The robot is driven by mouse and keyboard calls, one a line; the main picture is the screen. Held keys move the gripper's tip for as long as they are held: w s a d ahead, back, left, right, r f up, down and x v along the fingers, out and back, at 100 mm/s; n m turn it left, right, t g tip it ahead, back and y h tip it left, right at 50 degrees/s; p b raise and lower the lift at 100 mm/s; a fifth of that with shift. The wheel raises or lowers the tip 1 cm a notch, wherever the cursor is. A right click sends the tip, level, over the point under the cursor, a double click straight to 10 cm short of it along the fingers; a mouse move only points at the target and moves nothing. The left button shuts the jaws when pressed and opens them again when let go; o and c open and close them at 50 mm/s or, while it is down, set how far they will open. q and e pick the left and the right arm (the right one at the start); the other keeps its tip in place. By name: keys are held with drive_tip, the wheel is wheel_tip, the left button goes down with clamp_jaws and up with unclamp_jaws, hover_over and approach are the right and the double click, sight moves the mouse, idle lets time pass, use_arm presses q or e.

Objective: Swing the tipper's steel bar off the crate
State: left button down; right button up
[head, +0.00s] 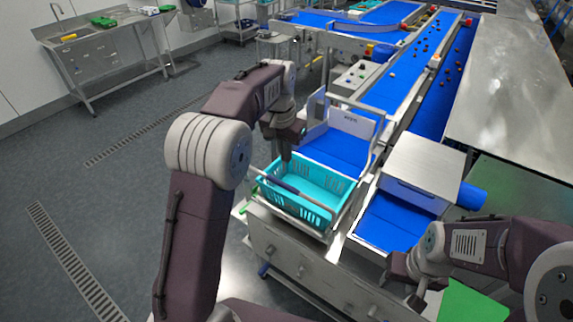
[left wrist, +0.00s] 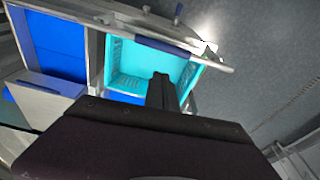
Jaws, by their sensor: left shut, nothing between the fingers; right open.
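The turquoise crate (head: 291,203) sits in the tipper frame at the end of the blue chute, and looks empty where I can see in. The steel bar (head: 310,196) lies across it from side to side, near its front; part of the bar is a dark blue sleeve. In the left wrist view the bar (left wrist: 208,61) and its sleeve (left wrist: 160,45) run along one edge of the crate (left wrist: 190,75). My left gripper (head: 287,156) is shut and empty above the crate's back left part, apart from the bar; its fingers (left wrist: 161,80) point down. My right gripper (head: 413,299) is open and empty, low at the right.
A blue chute (head: 335,148) with pale side walls stands behind the crate. A second blue belt (head: 393,222) with a metal cover (head: 424,163) is to its right. A control box (head: 356,79) stands further back. The floor left of the machine is open.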

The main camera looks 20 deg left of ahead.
use_arm(q)
wheel_tip(320, 180, down, 8)
drive_tip(key=m, duration=0.1)
drive_tip(key=shift+s+d+b, duration=0.15)
drive_tip(key=shift+b, duration=0.15)
idle(0.7)
drive_tip(key=shift+f, duration=0.15)
